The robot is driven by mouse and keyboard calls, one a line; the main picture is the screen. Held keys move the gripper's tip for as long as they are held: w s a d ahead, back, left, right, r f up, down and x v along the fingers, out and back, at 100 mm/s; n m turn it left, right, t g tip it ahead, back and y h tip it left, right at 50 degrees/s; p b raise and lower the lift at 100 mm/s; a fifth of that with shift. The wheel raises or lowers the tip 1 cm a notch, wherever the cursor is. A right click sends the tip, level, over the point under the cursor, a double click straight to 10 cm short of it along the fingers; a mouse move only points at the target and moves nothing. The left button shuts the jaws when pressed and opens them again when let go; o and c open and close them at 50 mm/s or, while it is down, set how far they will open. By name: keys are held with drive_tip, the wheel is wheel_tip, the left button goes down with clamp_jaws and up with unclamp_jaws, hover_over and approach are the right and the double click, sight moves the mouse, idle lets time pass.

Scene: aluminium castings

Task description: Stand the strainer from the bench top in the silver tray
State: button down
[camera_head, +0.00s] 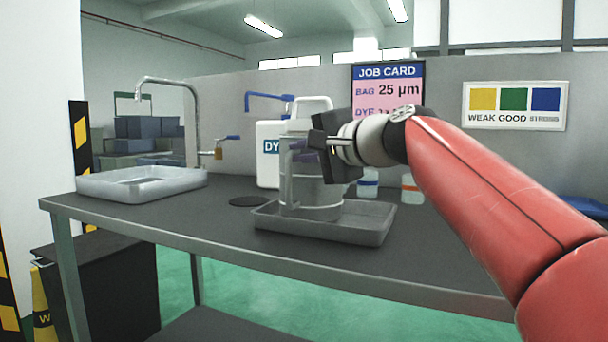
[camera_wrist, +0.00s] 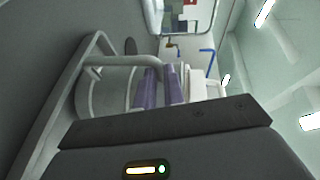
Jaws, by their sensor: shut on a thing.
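The strainer (camera_head: 318,197) is a pale grey metal cylinder with a bent side handle. My gripper (camera_head: 299,150) is shut on its upper part; the purple fingers (camera_wrist: 158,88) show there in the wrist view. The strainer (camera_wrist: 103,94) looks upright, with its base inside the outline of the grey metal tray (camera_head: 378,222) on the bench. I cannot tell whether the base touches the tray floor. The tray's rim (camera_wrist: 52,117) also shows in the wrist view. A paler silver-grey tray (camera_head: 135,187) stands at the bench's left end, by the tap.
A white canister (camera_head: 268,157) stands behind the strainer. Small bottles (camera_head: 368,184) stand behind the tray, right of my gripper. A dark round disc (camera_head: 248,201) lies on the bench top (camera_head: 222,220) between the two trays. The bench is clear at front right.

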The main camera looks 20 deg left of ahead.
drive_tip(key=shift+f, duration=0.55)
drive_tip(key=shift+f, duration=0.1)
drive_tip(key=c, duration=1.5)
unclamp_jaws()
drive_tip(key=b+v, duration=0.1)
drive_tip(key=v, duration=1.1)
drive_tip(key=shift+b, duration=0.35)
